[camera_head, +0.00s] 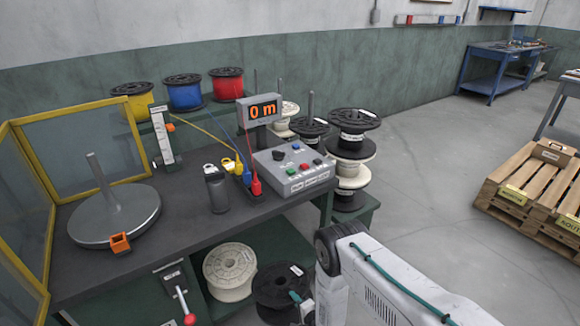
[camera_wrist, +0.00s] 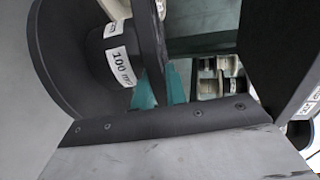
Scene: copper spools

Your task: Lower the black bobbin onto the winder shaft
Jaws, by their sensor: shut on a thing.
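The winder shaft (camera_head: 104,184) is a grey upright rod on a round grey turntable (camera_head: 128,218) at the left of the bench; nothing is on the shaft. A black bobbin (camera_head: 272,289) with a white label is low by the bench's front side, beside a white spool. My gripper (camera_head: 300,299), partly hidden by my arm, is shut on this bobbin, far right of and below the shaft. In the wrist view the black bobbin (camera_wrist: 70,60) fills the left, labelled "100 m", with the teal fingers (camera_wrist: 162,88) at its flange. I cannot tell whether it still rests on something.
An orange block (camera_head: 120,243) sits at the turntable's edge. A yellow-framed guard (camera_head: 84,105) stands behind and left.

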